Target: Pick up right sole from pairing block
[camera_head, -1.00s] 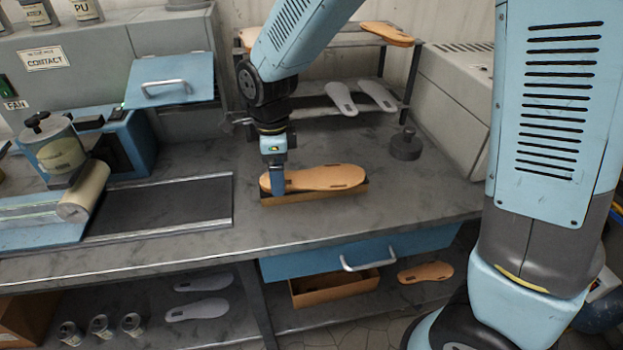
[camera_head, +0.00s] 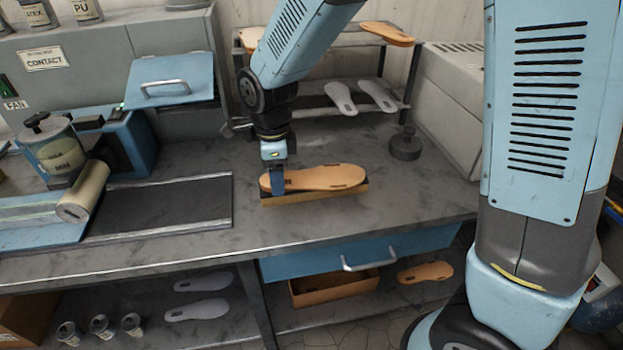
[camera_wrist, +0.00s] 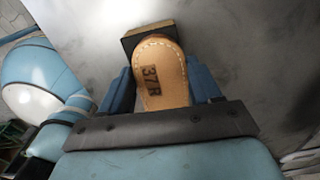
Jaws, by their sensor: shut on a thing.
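The right sole (camera_head: 325,177) is tan with stitching along its edge and lies flat along the top of the pairing block (camera_head: 318,197) on the workbench. In the wrist view the sole (camera_wrist: 162,60) shows a "37R" stamp, and the dark end of the block (camera_wrist: 146,33) shows beyond it. My gripper (camera_head: 277,183) points down at the sole's left end. In the wrist view my gripper's blue fingers (camera_wrist: 163,90) stand on either side of the sole, shut on it. I cannot tell whether the sole is clear of the block.
A dark round weight (camera_head: 405,145) stands at the back right of the bench. A rack (camera_head: 345,90) with grey and tan soles is behind. A dark flat strip (camera_head: 160,215) lies to the left. A blue drawer (camera_head: 360,253) is below the bench edge.

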